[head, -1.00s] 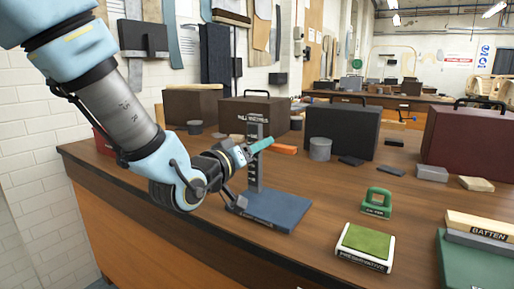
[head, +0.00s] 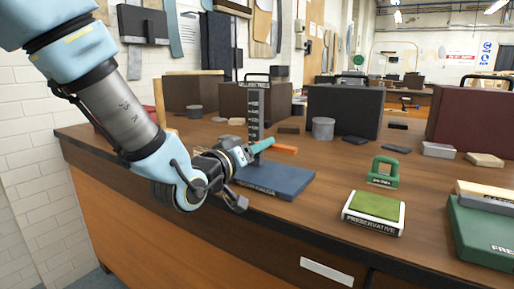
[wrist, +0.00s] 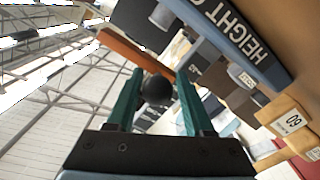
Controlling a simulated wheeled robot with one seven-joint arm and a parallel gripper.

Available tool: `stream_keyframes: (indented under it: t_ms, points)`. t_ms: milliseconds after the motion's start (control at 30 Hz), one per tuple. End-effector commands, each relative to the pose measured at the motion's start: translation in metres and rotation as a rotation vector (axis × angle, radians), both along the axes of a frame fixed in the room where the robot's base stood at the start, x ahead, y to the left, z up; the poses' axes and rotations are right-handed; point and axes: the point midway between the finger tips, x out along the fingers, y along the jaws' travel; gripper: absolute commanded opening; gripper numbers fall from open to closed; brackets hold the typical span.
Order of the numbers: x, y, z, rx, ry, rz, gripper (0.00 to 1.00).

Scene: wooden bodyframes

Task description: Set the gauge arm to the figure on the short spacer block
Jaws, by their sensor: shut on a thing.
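The height gauge has a blue base (head: 275,182), a dark upright post with a light scale (head: 257,115) and an orange arm (head: 284,149). In the wrist view, the orange arm (wrist: 140,62) lies beyond the fingers and the base edge reads HEIGHT (wrist: 229,30). My gripper (wrist: 158,88) has its teal fingers either side of a round black knob (wrist: 155,90) and is shut on it. In the head view, my gripper (head: 258,146) is at the post, low above the base. A wooden block (wrist: 293,122) bears a turned figure that looks like 60. Which block is the short spacer is unclear.
A green-topped PRESERVATIVE box (head: 374,212) and a green handled block (head: 383,172) stand to the right of the gauge. Dark cases (head: 343,112) and a grey cylinder (head: 323,128) stand behind it.

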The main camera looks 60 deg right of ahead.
Motion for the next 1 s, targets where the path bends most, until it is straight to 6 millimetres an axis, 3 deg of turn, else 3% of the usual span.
stream_keyframes:
  t_ms: [67,100,233,767,1000]
  points:
    - [-0.009,0.000,0.001,0.000,-0.004,-0.018,0.00]
    - [-0.009,0.000,0.001,0.000,-0.003,-0.018,0.53]
    - [-0.008,0.000,0.001,-0.001,-0.003,-0.016,0.68]
    - [-0.002,0.003,0.001,-0.002,-0.001,-0.005,0.69]
    - [-0.002,0.038,0.000,-0.001,-0.003,-0.004,0.69]
